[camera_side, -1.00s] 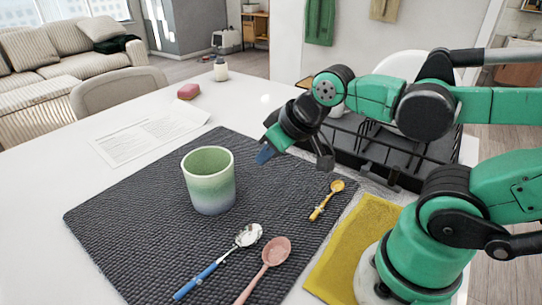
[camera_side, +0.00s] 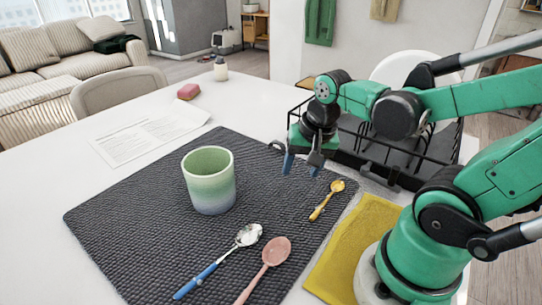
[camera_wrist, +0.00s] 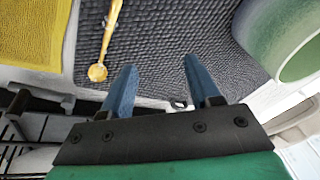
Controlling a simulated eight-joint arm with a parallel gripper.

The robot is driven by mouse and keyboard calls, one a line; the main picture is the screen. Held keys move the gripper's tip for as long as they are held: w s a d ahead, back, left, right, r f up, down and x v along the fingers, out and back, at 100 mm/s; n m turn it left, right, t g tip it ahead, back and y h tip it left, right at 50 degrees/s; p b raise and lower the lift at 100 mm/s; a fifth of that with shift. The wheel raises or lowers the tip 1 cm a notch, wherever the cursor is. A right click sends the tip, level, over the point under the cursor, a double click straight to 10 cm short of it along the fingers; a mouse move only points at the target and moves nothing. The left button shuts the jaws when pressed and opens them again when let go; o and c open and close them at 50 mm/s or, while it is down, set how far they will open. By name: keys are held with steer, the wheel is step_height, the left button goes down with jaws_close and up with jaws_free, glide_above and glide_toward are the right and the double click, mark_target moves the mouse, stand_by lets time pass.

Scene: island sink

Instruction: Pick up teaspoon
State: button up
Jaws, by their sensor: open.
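Three spoons lie on the dark woven mat (camera_side: 110,215). The smallest is a yellow teaspoon (camera_side: 327,201), near the mat's right edge, its bowl toward the dish rack. A metal spoon with a blue handle (camera_side: 218,262) and a pink spoon (camera_side: 264,269) lie nearer the front. My gripper (camera_side: 302,166) is open and empty, pointing down above the mat's far right part, behind and left of the yellow teaspoon. In the wrist view the yellow teaspoon (camera_wrist: 104,48) lies left of my blue fingers (camera_wrist: 160,66), with its bowl nearest them.
A green and white cup (camera_side: 209,181) stands upright on the mat, left of the gripper. A black dish rack (camera_side: 385,165) is behind and right. A yellow cloth (camera_side: 352,243) lies right of the mat, by my base. A paper sheet and a pink block lie farther back.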

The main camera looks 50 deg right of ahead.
mark_target(323, 203)
steer(key=s+d+f+m+g, duration=0.1)
steer(key=m, duration=0.1)
steer(key=s+d+m+g, duration=0.1)
steer(key=m, duration=0.2)
steer(key=s+f+m, duration=0.1)
steer(key=s+m, duration=0.1)
steer(key=shift+d+f+m+g+y, duration=0.35)
steer(key=shift+d+m+g+y, duration=0.05)
steer(key=shift+f, duration=2.7)
steer(key=shift+c, duration=0.2)
jaws_close()
